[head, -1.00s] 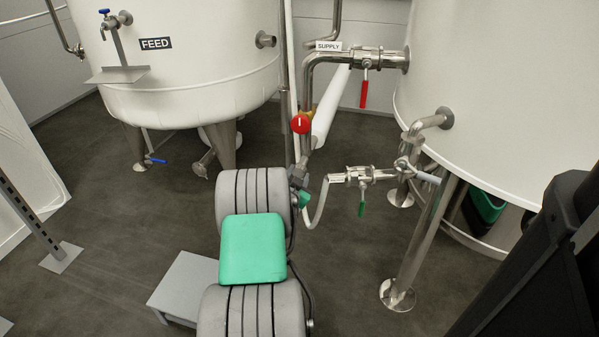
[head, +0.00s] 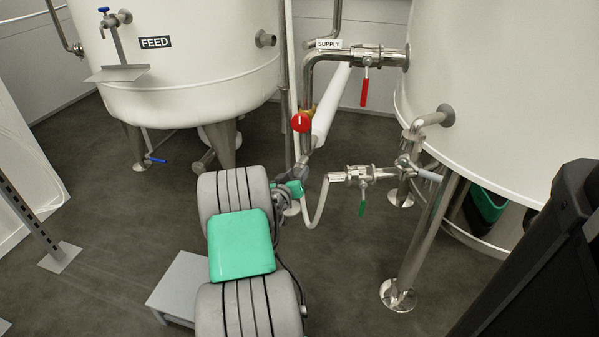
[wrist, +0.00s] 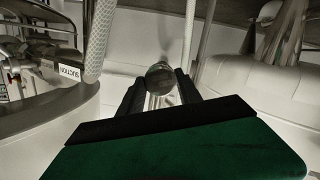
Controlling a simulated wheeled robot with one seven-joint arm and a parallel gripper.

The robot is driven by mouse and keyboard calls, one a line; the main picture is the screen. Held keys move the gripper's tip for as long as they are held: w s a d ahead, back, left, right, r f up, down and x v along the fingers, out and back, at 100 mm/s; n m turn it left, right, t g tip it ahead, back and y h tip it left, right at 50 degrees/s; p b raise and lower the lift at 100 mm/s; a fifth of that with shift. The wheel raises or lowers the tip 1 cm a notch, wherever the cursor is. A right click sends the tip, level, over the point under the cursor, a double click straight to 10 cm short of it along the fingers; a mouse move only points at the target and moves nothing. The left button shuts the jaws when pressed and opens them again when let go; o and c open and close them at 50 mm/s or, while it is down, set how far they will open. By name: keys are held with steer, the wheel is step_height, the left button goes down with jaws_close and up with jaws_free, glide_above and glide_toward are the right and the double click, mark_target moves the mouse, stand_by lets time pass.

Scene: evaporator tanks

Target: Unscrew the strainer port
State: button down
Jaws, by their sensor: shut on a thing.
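A steel vertical pipe with a red-handled valve (head: 301,122) stands in the middle of the head view, below the SUPPLY line. A slanted strainer body (head: 306,158) sits under this valve. My gripper (wrist: 160,88) has its two dark fingers on either side of a round metal end, which I take to be the strainer port (wrist: 160,75). The fingers are closed against its sides. In the head view my green wrist part is by the foot of that pipe, and the fingertips and the port are too small or hidden to make out.
The green-handled valve (head: 362,208) and a pale hose (head: 318,208) are just right of my wrist. The red-levered SUPPLY valve (head: 364,90) is above right. The FEED tank (head: 190,70) stands left, a larger tank (head: 500,100) right.

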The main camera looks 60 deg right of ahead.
steer(key=shift+f+n+g, duration=0.1)
steer(key=shift+n+g, duration=0.2)
steer(key=shift+n, duration=0.7)
steer(key=shift+f+n+g+h+b, duration=0.2)
steer(key=shift+n+g+h+b, duration=0.1)
steer(key=shift+n, duration=0.9)
steer(key=shift+r+n, duration=0.15)
steer(key=shift+n, duration=0.85)
steer(key=shift+f+n+g+h, duration=0.2)
steer(key=shift+n+g+h, duration=0.1)
steer(key=shift+n, duration=0.8)
steer(key=n, duration=0.2)
steer(key=shift+r+n+h, duration=0.1)
steer(key=shift+n+h, duration=0.2)
steer(key=shift+n, duration=0.1)
